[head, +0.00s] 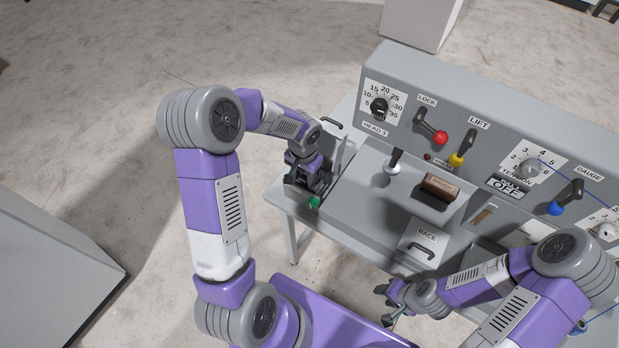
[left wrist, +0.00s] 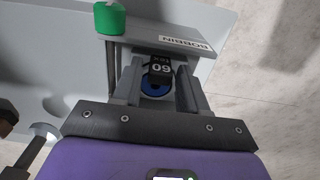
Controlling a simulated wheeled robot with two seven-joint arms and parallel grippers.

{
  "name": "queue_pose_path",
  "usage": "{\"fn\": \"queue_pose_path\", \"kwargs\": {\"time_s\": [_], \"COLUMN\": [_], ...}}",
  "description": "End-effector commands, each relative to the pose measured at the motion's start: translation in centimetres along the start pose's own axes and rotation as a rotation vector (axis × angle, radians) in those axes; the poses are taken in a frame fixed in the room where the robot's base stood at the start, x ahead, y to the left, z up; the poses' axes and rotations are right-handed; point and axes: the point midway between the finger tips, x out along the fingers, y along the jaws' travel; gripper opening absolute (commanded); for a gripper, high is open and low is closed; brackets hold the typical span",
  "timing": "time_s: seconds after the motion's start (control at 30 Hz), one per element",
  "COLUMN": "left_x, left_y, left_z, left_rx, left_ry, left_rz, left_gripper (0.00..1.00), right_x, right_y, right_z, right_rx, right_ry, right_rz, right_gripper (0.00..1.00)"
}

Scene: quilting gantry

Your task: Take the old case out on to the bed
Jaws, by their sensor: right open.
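The case, with a blue ring (left wrist: 152,92) and a black tag reading 60 (left wrist: 159,68), sits at the grey BOBBIN housing (left wrist: 218,30) in the left wrist view. My left gripper (left wrist: 158,88) has a finger on each side of it; whether they press on it I cannot tell. In the head view my left gripper (head: 308,190) is at the left end of the grey bed (head: 365,205) and hides the case. My right gripper (head: 388,303) is open and empty, in front of the bed near the RACE cover.
A green knob (head: 314,202) is beside my left gripper. A raised panel with a handle (head: 332,123) stands behind it. A brown box (head: 439,187), a white-based lever (head: 394,162) and the handled RACE cover (head: 424,240) are on the bed. The bed's left part looks clear.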

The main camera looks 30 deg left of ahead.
Motion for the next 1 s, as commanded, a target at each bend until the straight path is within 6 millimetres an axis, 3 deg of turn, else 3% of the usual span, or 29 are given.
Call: {"fn": "queue_pose_path", "kwargs": {"time_s": [0.03,0.27,1.0], "left_x": [0.0,0.0,-1.9], "left_y": [0.0,0.0,0.0], "left_z": [0.0,0.0,0.0], "left_rx": [0.000,0.000,-0.001], "left_ry": [0.000,0.000,0.001], "left_rz": [0.000,0.000,0.000], "left_gripper": [0.34,0.00,0.00], "right_x": [0.0,0.0,-1.2], "right_y": [0.0,0.0,-0.4], "right_z": [0.0,0.0,0.0], "right_rx": [0.000,0.000,0.000], "right_ry": [0.000,0.000,0.000], "right_rz": [0.000,0.000,0.000], "right_gripper": [0.43,0.43,0.43]}}
